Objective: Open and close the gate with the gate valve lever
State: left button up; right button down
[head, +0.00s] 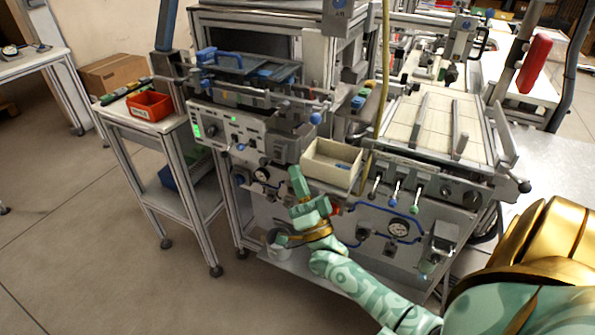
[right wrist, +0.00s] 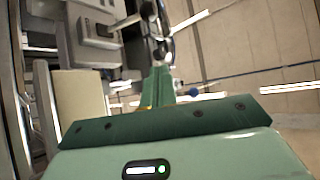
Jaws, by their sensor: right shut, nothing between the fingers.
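My right gripper (head: 297,176) is raised in front of the machine's front panel in the head view, just left of the cream bin. Its fingers are together and empty, and they also show pointing away from the camera in the right wrist view (right wrist: 158,78). Several small levers stand on the machine front right of the gripper, including a blue-ended lever (head: 395,191) and a green-ended lever (head: 417,196). I cannot tell which lever is the gate valve lever, and the gate is not clearly identifiable. My left gripper is not in view.
The cream bin (head: 331,164) sits on the machine front beside my right gripper. A side table with a red bin (head: 150,107) stands at left. The floor (head: 90,215) in front is clear.

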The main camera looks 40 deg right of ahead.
aim_at(269, 158)
jog(key=w+a+r+b, duration=0.1)
jog(key=w, duration=0.4)
jog(key=shift+w+a, duration=0.3)
jog(key=shift+w, duration=0.1)
jog(key=shift+r, duration=0.1)
jog(key=shift+b, duration=0.3)
